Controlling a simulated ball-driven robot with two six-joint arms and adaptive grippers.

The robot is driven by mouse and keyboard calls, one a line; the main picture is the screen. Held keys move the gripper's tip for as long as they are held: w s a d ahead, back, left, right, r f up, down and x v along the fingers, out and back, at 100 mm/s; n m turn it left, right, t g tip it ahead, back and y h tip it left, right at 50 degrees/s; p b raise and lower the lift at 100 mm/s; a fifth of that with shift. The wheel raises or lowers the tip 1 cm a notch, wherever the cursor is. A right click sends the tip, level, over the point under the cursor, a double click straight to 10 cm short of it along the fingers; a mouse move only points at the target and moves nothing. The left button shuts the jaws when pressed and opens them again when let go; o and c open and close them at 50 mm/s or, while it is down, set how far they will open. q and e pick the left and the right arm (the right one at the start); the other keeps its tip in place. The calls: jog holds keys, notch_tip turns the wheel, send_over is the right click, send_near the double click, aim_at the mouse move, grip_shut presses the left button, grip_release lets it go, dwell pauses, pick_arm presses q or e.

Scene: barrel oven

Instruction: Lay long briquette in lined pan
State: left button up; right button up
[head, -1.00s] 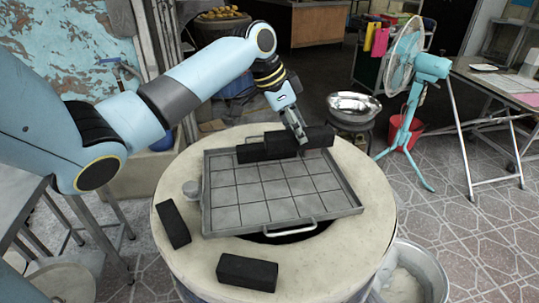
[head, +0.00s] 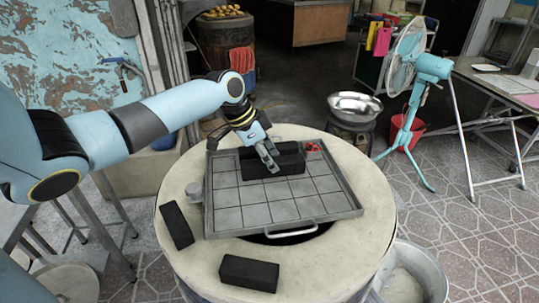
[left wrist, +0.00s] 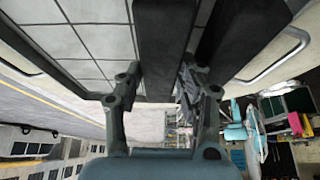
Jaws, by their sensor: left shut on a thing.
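The lined pan (head: 335,196) is a grey square tray with a grid of lines, lying on the round pale oven top. My left gripper (head: 271,166) is over its back part, shut on a long black briquette (head: 290,166). In the left wrist view, that held briquette (left wrist: 162,35) lies between the two fingers (left wrist: 157,100), with pan squares to its left. A second black briquette (left wrist: 240,35) runs alongside to the right, with a gap between them. In the head view the two dark shapes merge, and I cannot tell whether the held one touches the pan floor.
Two black briquettes, one at the left (head: 176,226) and one at the front (head: 248,272), lie on the oven top (head: 330,265). A red mark (head: 313,147) shows at the pan's back right.

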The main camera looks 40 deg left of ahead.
pick_arm(q)
jog(key=o, duration=0.5)
jog(key=shift+f, duration=0.15)
jog(key=shift+c, duration=0.2)
jog(key=shift+o, duration=0.8)
jog(key=v, duration=1.2)
